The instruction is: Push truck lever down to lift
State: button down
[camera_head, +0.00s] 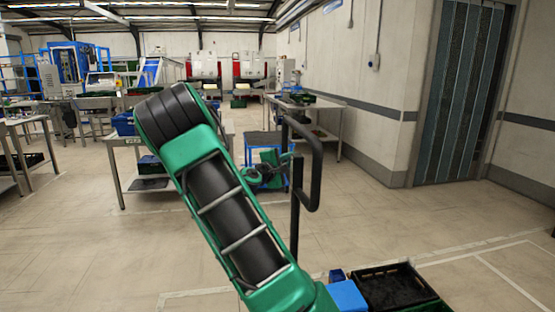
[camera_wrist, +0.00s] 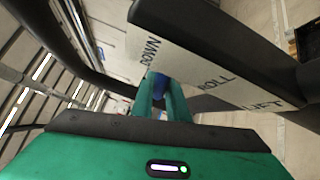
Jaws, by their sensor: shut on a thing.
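The truck's black handle loop (camera_head: 314,165) stands upright on a black post (camera_head: 295,205), right of centre in the head view. In the wrist view a pale label plate (camera_wrist: 200,62) on the handle reads DOWN, ROLL and LIFT. My gripper (camera_wrist: 164,92) reaches in beside this plate, its two green fingers close together. It is shut on the truck lever, of which only a small blue part (camera_wrist: 158,86) shows between the fingers. The rest of the lever is hidden. In the head view my gripper (camera_head: 268,168) is left of the handle.
A black crate (camera_head: 361,274) and a blue box (camera_head: 347,296) are low at the right, by the post's foot. A metal table (camera_head: 120,170) stands behind my arm. A wall and a doorway (camera_head: 460,95) are at the right. Open floor lies at the left.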

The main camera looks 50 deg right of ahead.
jog(key=shift+s+a+f+n+y, duration=0.1)
jog(key=shift+a+f+n+y, duration=0.1)
jog(key=shift+f+n+y, duration=0.6)
jog(key=c, duration=1.7)
grip_release()
jog(key=shift+c, duration=0.2)
jog(key=shift+a, duration=0.1)
jog(key=v, duration=1)
jog(key=shift+a, duration=0.3)
jog(key=shift+f, duration=0.1)
